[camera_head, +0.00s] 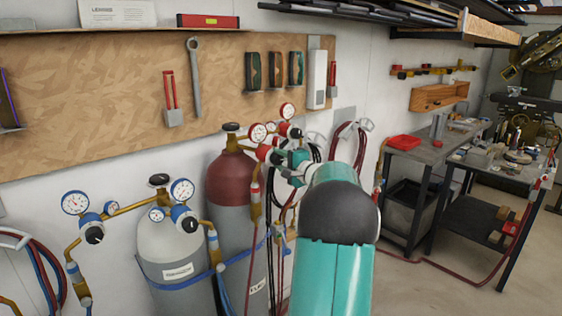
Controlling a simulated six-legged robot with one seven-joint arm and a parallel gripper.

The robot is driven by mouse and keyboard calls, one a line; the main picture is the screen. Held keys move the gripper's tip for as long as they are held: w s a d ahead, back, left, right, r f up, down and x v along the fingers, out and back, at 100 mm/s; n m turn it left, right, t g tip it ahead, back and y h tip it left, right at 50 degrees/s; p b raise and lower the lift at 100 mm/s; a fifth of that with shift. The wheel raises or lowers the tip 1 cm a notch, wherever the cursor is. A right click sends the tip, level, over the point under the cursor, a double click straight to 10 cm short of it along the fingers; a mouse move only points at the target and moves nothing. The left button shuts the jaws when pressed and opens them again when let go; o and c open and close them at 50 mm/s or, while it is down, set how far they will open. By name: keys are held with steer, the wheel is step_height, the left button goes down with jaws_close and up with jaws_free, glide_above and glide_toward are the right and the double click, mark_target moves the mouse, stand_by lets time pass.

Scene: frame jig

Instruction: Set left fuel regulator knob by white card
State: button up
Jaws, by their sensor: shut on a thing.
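The fuel regulator is red, with two round gauges, the left one (258,132) and the upper right one (287,110). It sits at the top of the maroon-topped cylinder (230,178). My teal and dark arm rises from the bottom and reaches away to it. My gripper (277,158) is small in view and is at the regulator's left red knob (264,152). It is shut on that knob; the fingers and most of the contact are hard to make out. A white card (117,13) with print too small to read stands on the shelf at the upper left.
A grey cylinder (172,245) with blue regulators and gauges stands at the left, with a blue strap around it. Red and dark hoses hang beside my arm. A pegboard (110,100) with tools is behind. Workbenches (437,150) stand at the right; the floor before them is mostly clear.

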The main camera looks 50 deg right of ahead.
steer(key=m, duration=0.6)
steer(key=shift+s+m, duration=0.1)
steer(key=shift+m, duration=0.2)
steer(key=m, duration=0.5)
steer(key=shift+f+m, duration=0.15)
steer(key=shift+m, duration=0.25)
steer(key=o, duration=1)
steer(key=shift+s, duration=0.1)
steer(key=v, duration=1.3)
steer(key=shift+s+a, duration=0.1)
steer(key=shift+s, duration=0.15)
